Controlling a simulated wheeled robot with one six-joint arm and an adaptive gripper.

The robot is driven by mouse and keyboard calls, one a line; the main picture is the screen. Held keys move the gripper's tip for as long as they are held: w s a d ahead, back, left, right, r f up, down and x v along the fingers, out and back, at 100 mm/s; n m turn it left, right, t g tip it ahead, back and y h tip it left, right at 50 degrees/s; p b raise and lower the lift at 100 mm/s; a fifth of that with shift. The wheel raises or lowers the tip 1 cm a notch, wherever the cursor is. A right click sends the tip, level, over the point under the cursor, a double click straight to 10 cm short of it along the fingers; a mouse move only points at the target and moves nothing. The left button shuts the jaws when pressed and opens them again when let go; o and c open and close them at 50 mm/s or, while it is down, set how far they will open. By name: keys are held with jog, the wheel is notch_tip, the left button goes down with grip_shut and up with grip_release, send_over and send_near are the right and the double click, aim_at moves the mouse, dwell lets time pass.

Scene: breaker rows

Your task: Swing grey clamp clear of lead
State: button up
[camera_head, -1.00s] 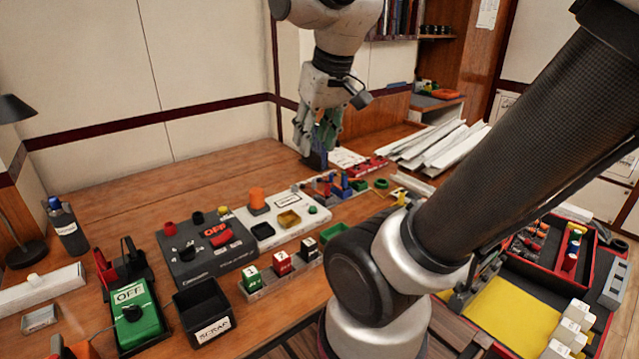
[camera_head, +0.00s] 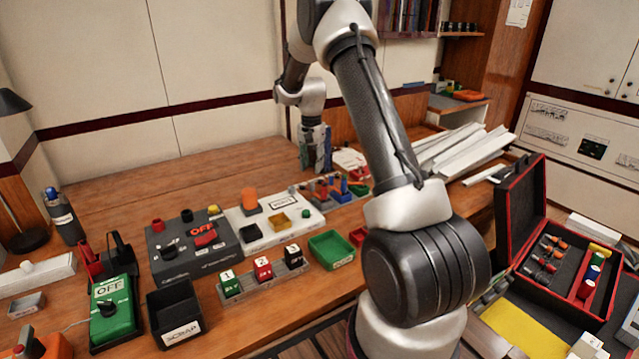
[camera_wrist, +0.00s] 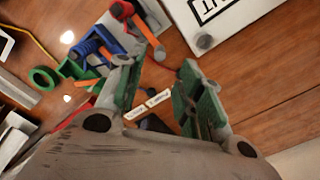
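My gripper (camera_head: 316,158) is low over the far part of the bench, behind the white board. In the wrist view its two green-padded fingers (camera_wrist: 160,95) are apart, with nothing held between them. A small dark piece with white labels (camera_wrist: 147,104) shows beyond the gap between the fingers. A grey piece beside an orange bar (camera_wrist: 124,9) lies past the left finger, near blue blocks (camera_wrist: 88,47); it may be the grey clamp, but I cannot tell for sure. I cannot make out the lead clearly.
The white board (camera_head: 246,229) with an orange knob stands in front of the gripper. A dark OFF panel (camera_head: 180,250), a green OFF box (camera_head: 112,312), a scrap bin (camera_head: 175,312) and a green tray (camera_head: 331,250) are nearer. The bench's back left is clear.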

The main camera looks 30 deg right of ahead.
aim_at(312, 183)
notch_tip(312, 183, down, 8)
jog(key=shift+d+f, duration=0.1)
dwell(0.4)
grip_shut()
